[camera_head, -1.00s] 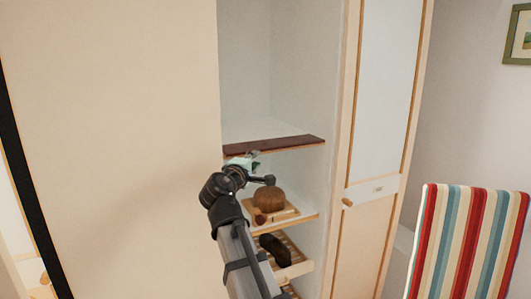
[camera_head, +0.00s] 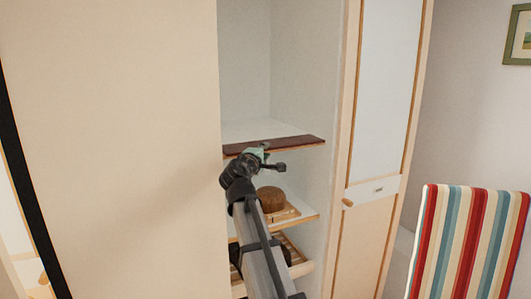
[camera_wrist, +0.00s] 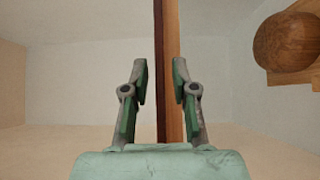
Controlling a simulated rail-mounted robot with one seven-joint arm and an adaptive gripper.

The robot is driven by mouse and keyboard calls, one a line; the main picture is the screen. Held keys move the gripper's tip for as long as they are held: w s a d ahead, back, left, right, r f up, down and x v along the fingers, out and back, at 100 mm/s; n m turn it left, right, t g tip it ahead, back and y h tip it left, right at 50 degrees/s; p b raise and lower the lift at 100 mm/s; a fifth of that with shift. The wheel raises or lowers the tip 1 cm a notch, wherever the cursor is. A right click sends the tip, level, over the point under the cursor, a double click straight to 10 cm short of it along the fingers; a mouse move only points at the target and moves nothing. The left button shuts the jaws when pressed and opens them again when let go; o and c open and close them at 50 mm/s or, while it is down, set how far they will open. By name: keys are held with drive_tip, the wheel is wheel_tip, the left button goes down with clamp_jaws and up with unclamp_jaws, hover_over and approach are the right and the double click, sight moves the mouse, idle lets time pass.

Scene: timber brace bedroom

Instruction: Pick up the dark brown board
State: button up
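The dark brown board (camera_head: 298,142) lies flat along the front edge of the upper cupboard shelf in the head view. In the wrist view the board (camera_wrist: 159,30) shows edge-on as a dark strip beside a lighter wood strip, which looks like the shelf edge. My gripper (camera_wrist: 160,85) is open, one finger on each side of these strips, with no clear sign of grip on the board. In the head view my gripper (camera_head: 262,154) is at the front of the shelf, and my wrist hides part of the area below the board.
A round brown object (camera_head: 271,198) sits on a wooden piece on the lower shelf; it also shows in the wrist view (camera_wrist: 288,42). A slatted rack (camera_head: 298,265) is below. The cupboard's side panel (camera_head: 120,150) stands left. A striped chair (camera_head: 468,240) is at right.

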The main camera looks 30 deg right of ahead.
clamp_jaws()
wheel_tip(320, 180, up, 2)
drive_tip(key=shift+r+p, duration=0.25)
drive_tip(key=shift+p, duration=0.55)
drive_tip(key=s+a+r+p, duration=0.4)
drive_tip(key=s+a+r, duration=0.1)
drive_tip(key=s+a, duration=0.4)
drive_tip(key=shift+s+a, duration=0.15)
drive_tip(key=shift+a, duration=0.45)
